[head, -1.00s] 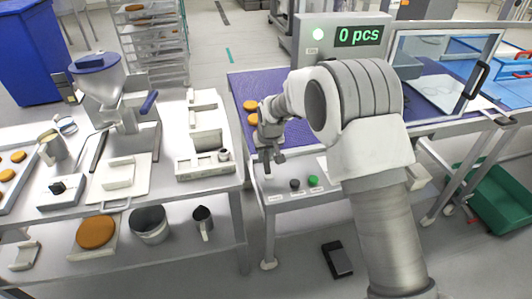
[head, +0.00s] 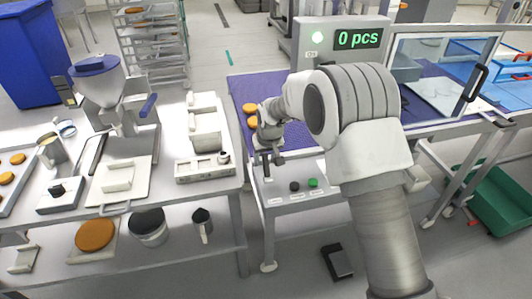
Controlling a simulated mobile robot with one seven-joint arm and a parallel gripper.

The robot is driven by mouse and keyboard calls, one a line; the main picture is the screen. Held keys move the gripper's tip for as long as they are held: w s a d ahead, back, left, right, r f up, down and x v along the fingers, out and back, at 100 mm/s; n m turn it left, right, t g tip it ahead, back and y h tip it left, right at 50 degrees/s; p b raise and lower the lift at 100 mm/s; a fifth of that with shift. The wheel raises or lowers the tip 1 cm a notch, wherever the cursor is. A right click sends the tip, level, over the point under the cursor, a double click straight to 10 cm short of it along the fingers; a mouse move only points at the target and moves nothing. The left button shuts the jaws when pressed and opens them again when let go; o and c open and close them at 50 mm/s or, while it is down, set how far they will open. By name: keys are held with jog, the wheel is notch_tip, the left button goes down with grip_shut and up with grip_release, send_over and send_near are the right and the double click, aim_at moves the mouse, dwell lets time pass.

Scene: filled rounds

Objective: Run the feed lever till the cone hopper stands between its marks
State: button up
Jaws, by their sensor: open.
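The cone hopper (head: 98,86) is a grey metal funnel with a blue rim, on a machine on the left table. A blue-handled lever (head: 149,105) sticks out at the machine's right side; I take it for the feed lever. The hopper's marks and level are too small to make out. My gripper (head: 267,161) is open and empty, pointing down above the left edge of the conveyor's front panel. It is well to the right of the hopper and lever, apart from both.
The left table (head: 130,200) holds trays, a jug and small devices. The purple conveyor belt (head: 240,92) carries orange rounds (head: 250,109). A display (head: 358,38) reads "0 pcs". A green button (head: 313,183) and a dark one sit on the front panel.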

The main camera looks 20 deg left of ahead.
jog(key=v, duration=1.7)
jog(key=shift+s+r, duration=0.1)
jog(key=s+d+r+m, duration=0.1)
jog(key=s+d+r, duration=0.2)
jog(key=d, duration=0.3)
jog(key=s+d+r+m+t, duration=0.1)
jog(key=s+d+r, duration=0.25)
jog(key=d, duration=0.35)
jog(key=s+d+r+m, duration=0.1)
jog(key=s+d+r, duration=0.25)
jog(key=d, duration=0.25)
jog(key=s+d+f+m+h, duration=0.1)
jog(key=s+d, duration=0.5)
jog(key=s, duration=0.2)
jog(key=s+d+f+m+t+h, duration=0.1)
jog(key=s+d+m, duration=0.1)
jog(key=s+d, duration=0.4)
jog(key=shift+s+d, duration=0.35)
jog(key=shift+s, duration=1.15)
